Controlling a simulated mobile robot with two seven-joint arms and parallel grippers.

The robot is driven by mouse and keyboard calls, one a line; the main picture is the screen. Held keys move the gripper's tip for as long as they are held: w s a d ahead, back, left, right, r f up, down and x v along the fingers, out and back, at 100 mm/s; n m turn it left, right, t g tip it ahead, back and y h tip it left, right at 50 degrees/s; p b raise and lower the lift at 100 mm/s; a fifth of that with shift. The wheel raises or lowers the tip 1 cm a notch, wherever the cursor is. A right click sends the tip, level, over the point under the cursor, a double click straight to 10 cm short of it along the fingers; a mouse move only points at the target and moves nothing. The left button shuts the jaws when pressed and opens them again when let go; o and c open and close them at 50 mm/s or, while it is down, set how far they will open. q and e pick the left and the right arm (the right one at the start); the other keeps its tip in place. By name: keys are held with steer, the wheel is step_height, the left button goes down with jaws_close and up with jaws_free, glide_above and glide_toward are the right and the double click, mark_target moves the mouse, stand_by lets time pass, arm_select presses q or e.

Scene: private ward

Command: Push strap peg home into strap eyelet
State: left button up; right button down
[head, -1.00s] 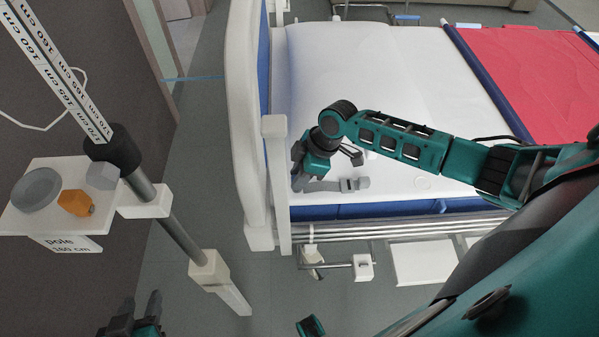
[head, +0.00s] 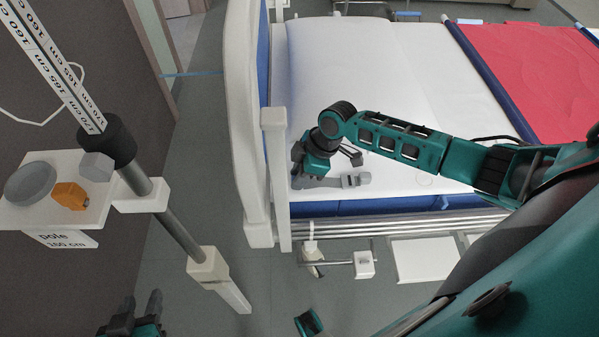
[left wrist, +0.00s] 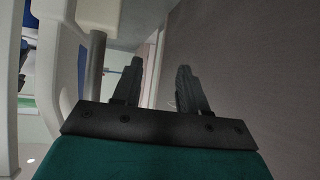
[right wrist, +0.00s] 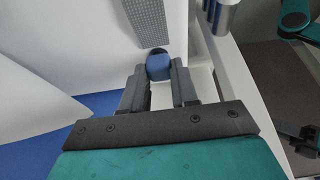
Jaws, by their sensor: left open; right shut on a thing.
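My right gripper (head: 300,180) is over the near left corner of the bed. In the right wrist view its fingers (right wrist: 159,82) are shut on a small blue piece with a dark rounded end, which looks like the strap peg (right wrist: 158,68). A grey woven strap (right wrist: 147,20) lies just beyond it. I cannot make out the eyelet or how deep the peg sits. My left gripper (head: 130,312) is open and empty at the bottom left, far from the strap.
The white headboard (head: 243,130) stands left of my right gripper. A pole (head: 165,215) with a tray (head: 100,205) holding a grey disc (head: 30,183) and an orange block (head: 70,195) stands further left. The white mattress (head: 390,80) is mostly clear.

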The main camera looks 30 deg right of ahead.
steer(key=shift+f, duration=0.4)
steer(key=c, duration=0.8)
jaws_free()
